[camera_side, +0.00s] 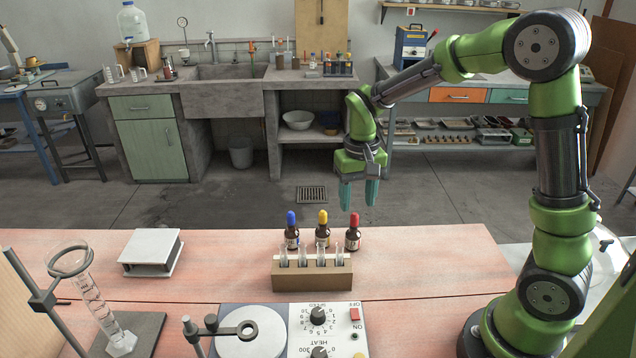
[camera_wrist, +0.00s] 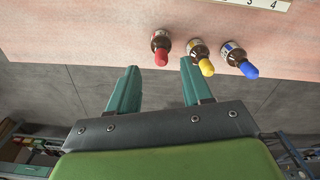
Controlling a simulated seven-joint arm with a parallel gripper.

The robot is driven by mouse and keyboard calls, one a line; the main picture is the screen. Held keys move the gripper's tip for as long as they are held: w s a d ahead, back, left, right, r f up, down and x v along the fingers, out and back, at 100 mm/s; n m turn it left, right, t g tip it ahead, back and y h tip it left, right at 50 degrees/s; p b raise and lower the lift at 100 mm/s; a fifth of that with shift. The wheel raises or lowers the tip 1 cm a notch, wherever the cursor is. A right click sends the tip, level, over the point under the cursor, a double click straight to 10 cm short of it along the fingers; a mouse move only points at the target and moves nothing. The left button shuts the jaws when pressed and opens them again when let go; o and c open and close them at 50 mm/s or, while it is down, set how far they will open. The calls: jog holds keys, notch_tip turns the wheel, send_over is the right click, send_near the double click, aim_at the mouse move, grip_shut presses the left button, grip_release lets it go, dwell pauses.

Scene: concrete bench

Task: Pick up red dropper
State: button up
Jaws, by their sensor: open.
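The red dropper (camera_side: 353,232) is a small brown bottle with a red bulb, standing upright at the right end of a row of three. The yellow dropper (camera_side: 322,230) stands in the middle and the blue dropper (camera_side: 291,231) at the left. My gripper (camera_side: 358,195) is open and empty, pointing down above and behind the red dropper in the side view. In the wrist view my gripper (camera_wrist: 158,82) shows its two green fingers apart. There the red dropper (camera_wrist: 160,46) lies just beyond the fingertips, with the yellow dropper (camera_wrist: 201,57) and blue dropper (camera_wrist: 238,60) to its right.
A cardboard rack (camera_side: 312,276) with several glass tubes stands directly in front of the bottles. A hotplate (camera_side: 285,330) is nearer the camera. A white box (camera_side: 151,251) and a stand with a glass cylinder (camera_side: 95,303) are at left. The bench right of the red dropper is clear.

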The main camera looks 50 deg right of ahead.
aim_at(355, 214)
jog(key=shift+w+f, duration=0.2)
jog(key=shift+f, duration=2.8)
jog(key=c, duration=0.7)
